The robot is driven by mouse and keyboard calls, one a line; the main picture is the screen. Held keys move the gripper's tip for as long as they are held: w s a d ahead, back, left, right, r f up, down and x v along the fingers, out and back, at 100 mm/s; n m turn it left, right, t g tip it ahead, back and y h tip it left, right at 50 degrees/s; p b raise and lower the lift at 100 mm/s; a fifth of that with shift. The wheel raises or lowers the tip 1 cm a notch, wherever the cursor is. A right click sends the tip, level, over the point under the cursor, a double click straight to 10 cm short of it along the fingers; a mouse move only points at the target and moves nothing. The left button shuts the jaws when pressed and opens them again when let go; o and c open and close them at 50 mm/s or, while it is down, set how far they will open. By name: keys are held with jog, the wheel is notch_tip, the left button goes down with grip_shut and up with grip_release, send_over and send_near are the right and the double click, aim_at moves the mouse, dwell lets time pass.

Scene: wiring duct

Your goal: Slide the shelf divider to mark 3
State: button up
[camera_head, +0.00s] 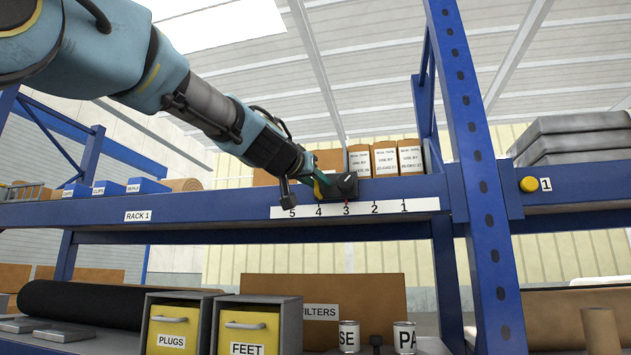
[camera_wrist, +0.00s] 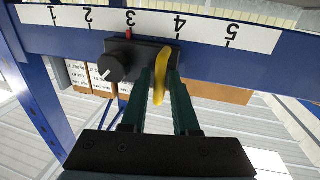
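The shelf divider shows as a dark sliding block (camera_wrist: 120,62) with a round knob (camera_wrist: 112,68), a yellow handle (camera_wrist: 161,70) and a red pointer (camera_wrist: 127,33). The block (camera_head: 343,186) sits on the blue shelf beam, above the white number strip (camera_head: 360,208). Its red pointer is at mark 3 in both views. My gripper (camera_wrist: 160,76) has its two green fingers on either side of the yellow handle, close to it. I cannot tell whether they press on it. In the head view my gripper (camera_head: 318,184) is at the block's left end.
Several labelled boxes (camera_head: 386,160) stand on the shelf behind the block. A blue rack upright (camera_head: 475,170) rises to the right, with a yellow button (camera_head: 529,184) beyond it. Blue bins (camera_head: 148,185) are at the left. Drawers and cans stand on the lower shelf.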

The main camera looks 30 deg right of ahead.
jog(key=shift+o, duration=1)
jog(key=b+v, duration=0.6)
jog(key=v, duration=0.4)
jog(key=shift+s+a, duration=0.2)
jog(key=shift+a, duration=0.15)
